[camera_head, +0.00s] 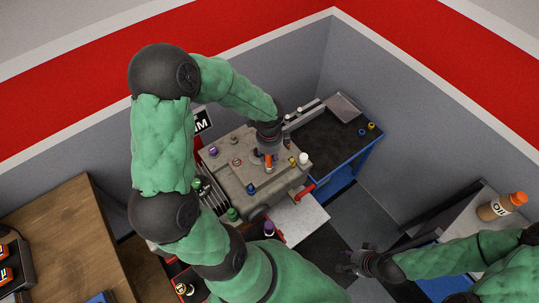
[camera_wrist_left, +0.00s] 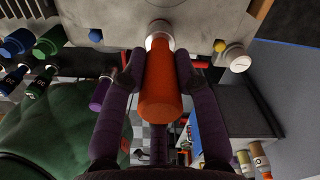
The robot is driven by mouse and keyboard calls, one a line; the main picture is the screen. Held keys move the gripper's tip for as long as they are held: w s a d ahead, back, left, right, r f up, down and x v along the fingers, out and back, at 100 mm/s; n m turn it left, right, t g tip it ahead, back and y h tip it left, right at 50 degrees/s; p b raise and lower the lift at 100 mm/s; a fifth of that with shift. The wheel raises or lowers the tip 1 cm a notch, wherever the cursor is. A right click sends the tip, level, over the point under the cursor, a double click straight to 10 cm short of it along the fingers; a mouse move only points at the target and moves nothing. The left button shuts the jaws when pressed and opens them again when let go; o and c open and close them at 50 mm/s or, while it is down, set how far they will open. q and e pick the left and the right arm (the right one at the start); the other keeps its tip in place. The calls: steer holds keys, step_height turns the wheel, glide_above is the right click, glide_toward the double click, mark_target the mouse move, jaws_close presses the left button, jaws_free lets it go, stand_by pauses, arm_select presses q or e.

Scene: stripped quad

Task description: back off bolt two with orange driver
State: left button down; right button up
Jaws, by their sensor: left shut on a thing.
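My left gripper (camera_head: 268,153) is over the top of a grey engine block (camera_head: 222,172). In the left wrist view its two purple fingers (camera_wrist_left: 160,75) are closed around the orange driver (camera_wrist_left: 160,98). The driver's pale metal end (camera_wrist_left: 159,30) meets the block's face, and its tip and any bolt under it are hidden. The driver (camera_head: 269,164) also shows below the gripper in the head view, roughly upright. I cannot tell which bolt is number two. My right gripper (camera_head: 354,262) looks open and empty, above the floor at lower right.
Coloured caps stand on the block: purple (camera_head: 213,152), blue (camera_head: 251,190), white (camera_head: 303,159). A blue cabinet with a dark top (camera_head: 322,130) stands behind right. An oil bottle (camera_head: 498,208) is on a bench at right. A wooden table (camera_head: 65,235) is at left.

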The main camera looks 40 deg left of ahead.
arm_select(q)
steer(key=shift+f, duration=0.3)
steer(key=shift+n+b, duration=0.8)
steer(key=shift+n, duration=0.6)
steer(key=shift+r, duration=0.15)
stand_by(0.3)
steer(key=shift+r+p, duration=1.7)
steer(key=shift+r, duration=0.25)
step_height(320, 180, up, 4)
steer(key=p, duration=0.3)
